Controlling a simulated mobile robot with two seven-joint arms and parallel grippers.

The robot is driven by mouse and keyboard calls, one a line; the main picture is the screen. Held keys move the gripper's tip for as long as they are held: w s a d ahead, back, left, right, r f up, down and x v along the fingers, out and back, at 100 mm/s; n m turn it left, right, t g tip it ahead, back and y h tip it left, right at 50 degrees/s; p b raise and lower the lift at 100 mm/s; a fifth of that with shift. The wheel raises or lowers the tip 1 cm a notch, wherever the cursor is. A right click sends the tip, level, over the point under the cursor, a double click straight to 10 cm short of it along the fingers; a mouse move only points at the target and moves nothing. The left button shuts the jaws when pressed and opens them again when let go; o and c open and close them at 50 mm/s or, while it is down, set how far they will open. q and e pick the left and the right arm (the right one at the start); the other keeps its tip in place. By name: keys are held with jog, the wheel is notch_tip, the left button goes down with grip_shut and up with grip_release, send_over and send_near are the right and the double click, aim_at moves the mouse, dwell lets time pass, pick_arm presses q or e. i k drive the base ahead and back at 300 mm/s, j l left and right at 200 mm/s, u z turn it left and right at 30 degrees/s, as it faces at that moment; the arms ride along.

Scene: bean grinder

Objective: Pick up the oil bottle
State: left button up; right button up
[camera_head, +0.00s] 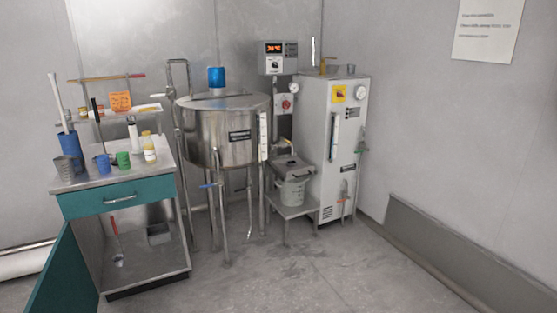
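A small bottle (149,149) with a yellowish top and a pale label stands upright near the right front of the cabinet's worktop. It is the likeliest oil bottle, but its label is too small to read. A taller white bottle (133,136) with a narrow neck stands behind it to the left. A green cup (123,160) and a blue cup (103,162) stand on the worktop to its left. Neither of my grippers is in view.
The cabinet (82,207) has its lower door (62,279) swung open. A steel tank (224,130) on legs stands right of it. A grey machine (331,145) and a low stand with a bucket (292,187) are farther right. The floor in front is clear.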

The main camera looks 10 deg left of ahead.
aim_at(151, 155)
jog(key=i+j+u, duration=0.1)
jog(key=i+u, duration=1)
jog(key=i, duration=0.9)
